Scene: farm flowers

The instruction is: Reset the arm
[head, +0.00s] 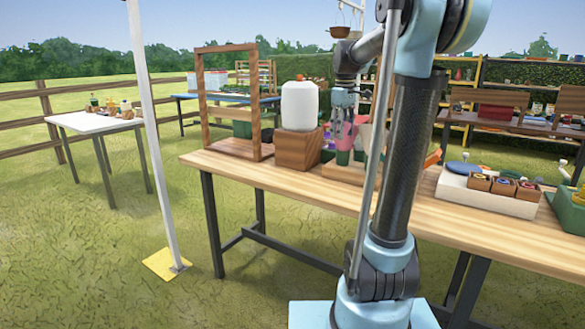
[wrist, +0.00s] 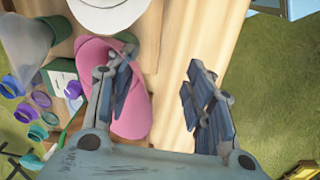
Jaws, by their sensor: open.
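My gripper (head: 343,118) hangs over the long wooden table (head: 240,170) in the head view, beside a white jug on a wooden block. In the wrist view my gripper (wrist: 160,90) is open, its two fingers well apart with only bare wood showing between them. The left finger overlaps a pink thing (wrist: 92,52) in the picture; I cannot tell whether they touch. My arm rises from its base in front of the table and bends over at the top of the head view.
A white jug (head: 299,105) stands on a wooden block (head: 298,148), with a wooden frame (head: 201,100) to its left. A white tray (head: 452,188) with small boxes lies on the right. A pole (head: 150,120) stands front left.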

